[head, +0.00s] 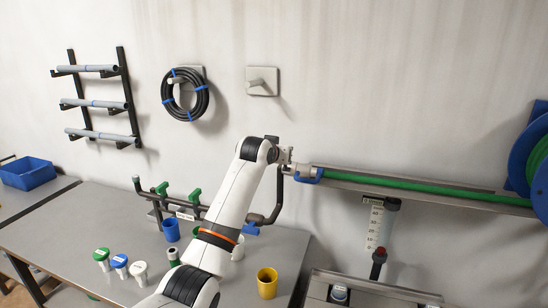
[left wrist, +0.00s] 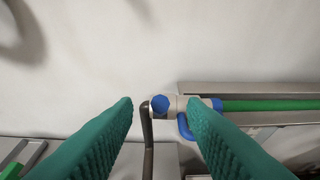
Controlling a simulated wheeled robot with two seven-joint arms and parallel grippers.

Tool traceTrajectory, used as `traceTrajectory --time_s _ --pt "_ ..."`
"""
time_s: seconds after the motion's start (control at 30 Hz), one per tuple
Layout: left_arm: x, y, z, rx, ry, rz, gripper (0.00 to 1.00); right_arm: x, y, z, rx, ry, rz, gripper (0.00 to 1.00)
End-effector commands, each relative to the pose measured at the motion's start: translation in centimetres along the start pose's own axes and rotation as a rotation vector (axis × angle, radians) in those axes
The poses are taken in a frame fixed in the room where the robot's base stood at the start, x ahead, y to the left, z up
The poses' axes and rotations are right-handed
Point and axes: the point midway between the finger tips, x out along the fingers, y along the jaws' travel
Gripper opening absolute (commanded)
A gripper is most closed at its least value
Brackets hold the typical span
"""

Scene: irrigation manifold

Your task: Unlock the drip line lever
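A grey valve fitting (head: 303,169) with blue parts joins the end of a green hose by the wall, right of centre in the head view. In the left wrist view the fitting (left wrist: 172,106) has a round blue cap (left wrist: 160,105) and a blue lever-like piece (left wrist: 185,128) hanging below it. I cannot tell for sure that this is the drip line lever. My left gripper (head: 286,156) is at the fitting's left end in the head view. Its green ribbed fingers (left wrist: 162,112) stand apart, with the fitting showing between and beyond them. My right gripper is out of view.
A manifold with green levers (head: 194,196) and a blue handle (head: 250,229) stands on the grey table (head: 60,228), behind my arm. Cups, including a yellow one (head: 267,283), and capped pots are nearby. A metal rail (head: 430,190) carries the green hose to a blue reel (head: 530,160).

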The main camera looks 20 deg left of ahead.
Motion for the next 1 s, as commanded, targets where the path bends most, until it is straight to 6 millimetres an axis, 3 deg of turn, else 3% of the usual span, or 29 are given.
traceTrajectory --time_s 0.33,0.87,1.0 --pt "-3.9 0.0 -0.1 0.0 -0.002 0.0 0.38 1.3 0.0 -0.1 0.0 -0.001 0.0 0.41" --pt "-4.2 0.0 0.0 0.001 0.0 0.0 0.38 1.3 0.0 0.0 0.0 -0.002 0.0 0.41" --pt "-4.0 -0.3 -2.3 0.011 0.026 -0.002 0.38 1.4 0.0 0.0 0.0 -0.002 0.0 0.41"
